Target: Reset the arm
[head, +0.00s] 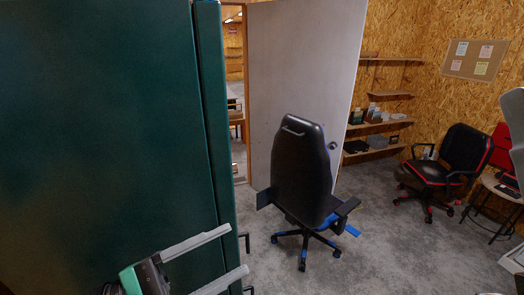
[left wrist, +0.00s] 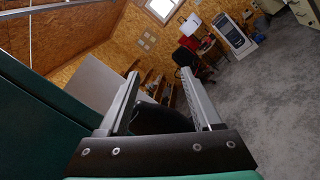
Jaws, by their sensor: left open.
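My left gripper (head: 237,248) is at the bottom left of the head view, in front of a tall dark green cabinet (head: 110,120). Its two grey fingers are spread apart and point right, with nothing between them. In the left wrist view the fingers of the gripper (left wrist: 160,73) are also apart and empty. A dark chair back (left wrist: 160,120) shows beyond them. My right gripper is not in view.
A black office chair (head: 302,170) stands before a pale open door (head: 300,75). Wall shelves (head: 375,125) and a black-and-red chair (head: 455,160) are behind. Grey carpet (head: 390,240) is clear at front right. The cabinet blocks the left side.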

